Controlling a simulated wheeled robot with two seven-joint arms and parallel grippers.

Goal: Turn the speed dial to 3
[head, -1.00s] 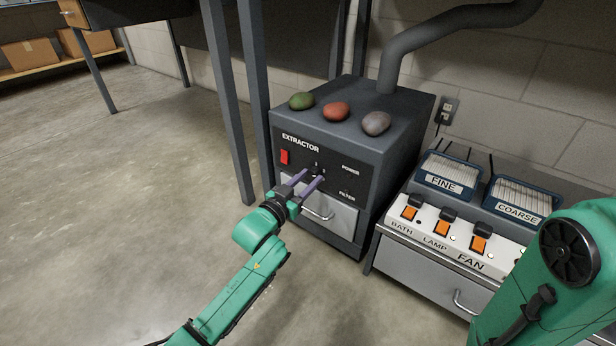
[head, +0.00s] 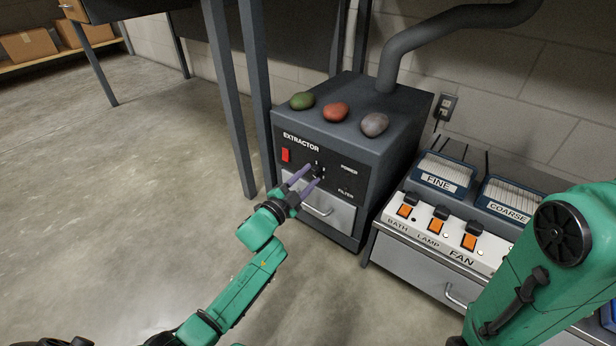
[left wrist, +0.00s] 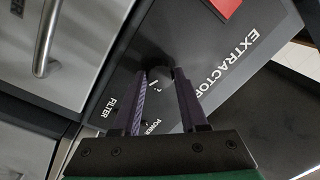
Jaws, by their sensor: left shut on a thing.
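The dark speed dial (head: 317,171) is on the black front panel of the extractor (head: 375,179), with small white marks around it. My left gripper (head: 314,175) has its two purple fingers at the panel, one on each side of the dial, shut on it. In the left wrist view the dial (left wrist: 161,73) is a dark round shape between the fingertips (left wrist: 163,78), which hide part of it. Digits near it are small, and I cannot tell the dial's setting. My right gripper is out of view.
A red switch (head: 286,155) is left of the dial, and a drawer handle (head: 318,211) is below it. Green, red and grey stones lie on the extractor. A switch panel (head: 432,232) stands to the right, near my right arm. Open floor lies at left.

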